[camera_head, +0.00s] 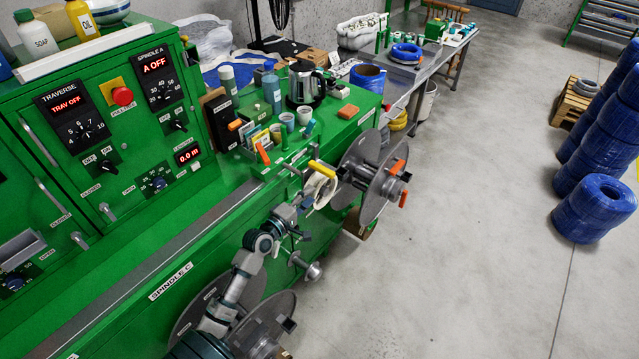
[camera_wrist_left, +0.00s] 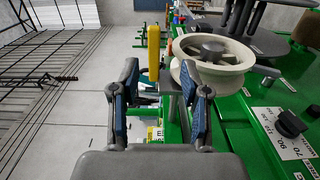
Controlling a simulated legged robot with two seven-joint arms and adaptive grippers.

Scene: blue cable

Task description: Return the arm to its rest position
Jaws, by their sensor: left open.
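My left arm reaches up from the bottom of the head view along the front of the green machine. My left gripper (camera_head: 304,203) is near a white spool (camera_head: 320,187) and a yellow handle (camera_head: 322,168). In the left wrist view my left gripper (camera_wrist_left: 162,85) is open, with nothing between its fingers. The white spool (camera_wrist_left: 212,55) is beyond the right finger, and the yellow handle (camera_wrist_left: 153,52) stands upright ahead of the gap. I cannot tell whether a finger touches the spool. My right gripper does not show.
A large grey reel (camera_head: 372,176) with orange handles (camera_head: 398,167) sticks out beyond the spool. More grey reel discs (camera_head: 268,318) are beside my arm. The control panel (camera_head: 105,125) rises at left. Blue cable coils (camera_head: 593,207) stand at right; the floor (camera_head: 450,250) between is clear.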

